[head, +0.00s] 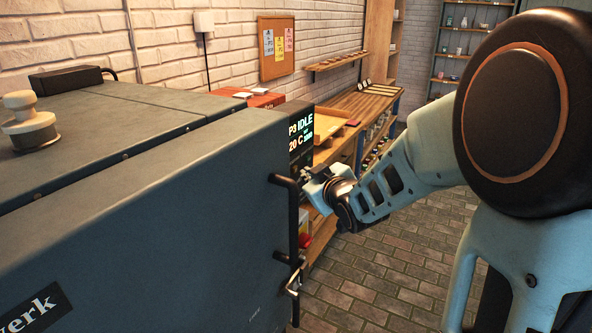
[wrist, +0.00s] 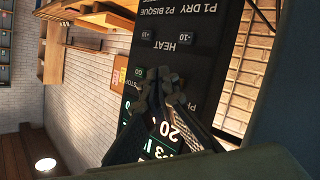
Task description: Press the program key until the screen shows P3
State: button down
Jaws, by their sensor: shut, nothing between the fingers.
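The kiln (head: 170,215) is a large dark grey box at the left of the head view. Its screen (head: 300,131) is lit and reads P3 IDLE and 20 C, with smaller green text beside it. My gripper (head: 308,176) is at the panel just below the screen. In the wrist view the control panel (wrist: 185,62) appears upside down, with HEAT, minus 10 and GO keys and program names. The shut, empty fingertips (wrist: 165,82) are in front of it and partly cover the screen and keys. The program key is mostly hidden; I cannot tell whether the fingers touch it.
A dark door handle (head: 291,215) stands out from the kiln close to my gripper. A wooden bench (head: 372,102) runs along the brick wall behind. A notice board (head: 276,48) hangs above. The brick floor (head: 400,265) is clear.

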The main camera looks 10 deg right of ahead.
jog(key=shift+s+d+p, duration=0.55)
jog(key=shift+s+d, duration=0.2)
jog(key=shift+d, duration=0.3)
jog(key=shift+s+d+p, duration=0.5)
jog(key=shift+s+d, duration=0.2)
jog(key=shift+d, duration=0.3)
